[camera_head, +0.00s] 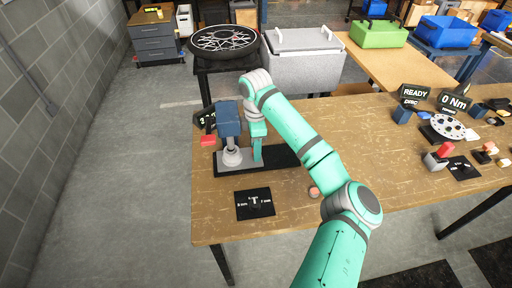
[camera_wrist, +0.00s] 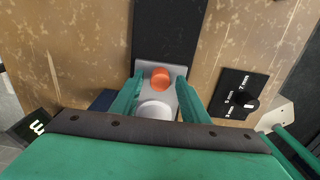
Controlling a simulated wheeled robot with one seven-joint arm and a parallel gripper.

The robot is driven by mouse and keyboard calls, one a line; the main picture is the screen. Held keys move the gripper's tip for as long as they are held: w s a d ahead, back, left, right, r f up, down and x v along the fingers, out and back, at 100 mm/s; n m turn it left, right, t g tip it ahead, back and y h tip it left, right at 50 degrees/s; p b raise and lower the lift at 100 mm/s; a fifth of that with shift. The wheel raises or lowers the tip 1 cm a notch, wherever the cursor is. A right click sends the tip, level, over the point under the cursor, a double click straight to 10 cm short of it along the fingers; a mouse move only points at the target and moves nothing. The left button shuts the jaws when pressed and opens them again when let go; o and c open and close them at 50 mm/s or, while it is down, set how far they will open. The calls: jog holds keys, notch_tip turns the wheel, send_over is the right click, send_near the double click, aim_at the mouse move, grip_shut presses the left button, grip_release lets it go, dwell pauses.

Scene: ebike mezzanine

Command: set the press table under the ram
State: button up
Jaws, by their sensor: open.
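The press stands at the left of the wooden bench, with a blue head (camera_head: 228,118) above a pale round part (camera_head: 232,157) on a grey base. A black rail (camera_head: 280,157) runs right from it and also shows in the wrist view (camera_wrist: 170,30). In the wrist view a light grey plate (camera_wrist: 146,72) at the rail's end carries an orange disc (camera_wrist: 160,78), with a pale round part (camera_wrist: 155,110) just below. My gripper (camera_wrist: 157,92) is open, its fingers on either side of the plate; contact cannot be told. In the head view my gripper (camera_head: 257,155) is right beside the press.
A black card with a knob (camera_head: 255,204), marked in mm, lies in front of the press. A small orange-brown piece (camera_head: 314,192) lies near my arm. Other fixtures crowd the bench's right.

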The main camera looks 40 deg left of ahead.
jog(key=shift+r, duration=0.15)
notch_tip(320, 180, up, 11)
jog(key=shift+f, duration=0.2)
jog(key=shift+f, duration=0.1)
dwell(0.6)
